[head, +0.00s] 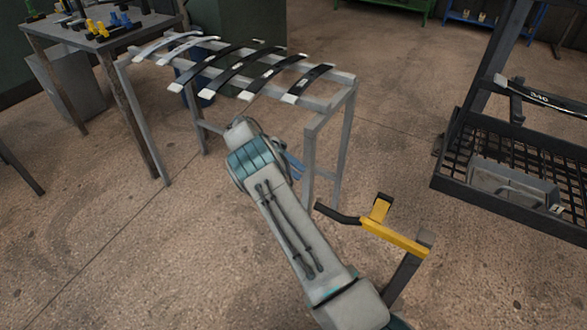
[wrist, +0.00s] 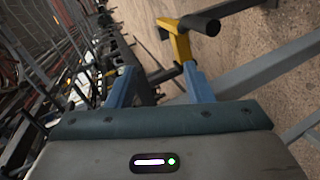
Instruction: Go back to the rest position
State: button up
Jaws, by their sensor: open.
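My gripper (wrist: 160,84) shows in the wrist view with its two blue fingers apart and nothing seen held between them. In the head view only a bit of its blue fingers (head: 294,165) shows beside my arm, in front of the grey spring rack (head: 312,118). Several leaf springs, pale and black, lie across the top of this rack; one black spring (head: 308,83) is at its right end. My arm reaches from the lower right up toward the rack.
A yellow bracket with a black handle (head: 392,238) stands right of my arm; it also shows beyond the fingers in the wrist view (wrist: 181,45). A dark mesh rack (head: 450,190) at right holds a spring marked 340 (head: 540,98). A workbench (head: 75,38) stands upper left. Floor at lower left is clear.

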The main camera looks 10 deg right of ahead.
dwell(0.5)
jog(key=s+d+r+n+t+y+p, duration=0.2)
jog(key=s+r+p, duration=0.1)
jog(key=r, duration=0.5)
jog(key=s+d+r+n+t+y+p, duration=0.1)
jog(key=s+d+r+y+p, duration=0.2)
jog(key=r, duration=0.6)
jog(key=s+r+n+t+y+p, duration=0.2)
jog(key=s+r+p, duration=0.2)
jog(key=r, duration=0.4)
jog(key=s+a+r+n+t+y+p, duration=0.1)
jog(key=s+r+n+t+p, duration=0.1)
jog(key=s+r, duration=0.4)
jog(key=s+a+r+n+t+y+p, duration=0.1)
jog(key=s+r+t+p, duration=0.4)
jog(key=s, duration=0.9)
jog(key=shift+s+a+r+n+y+p, duration=0.3)
jog(key=shift+r+n+y+p, duration=0.35)
jog(key=shift+n+p, duration=0.6)
jog(key=shift+f, duration=0.1)
jog(key=shift+c, duration=0.4)
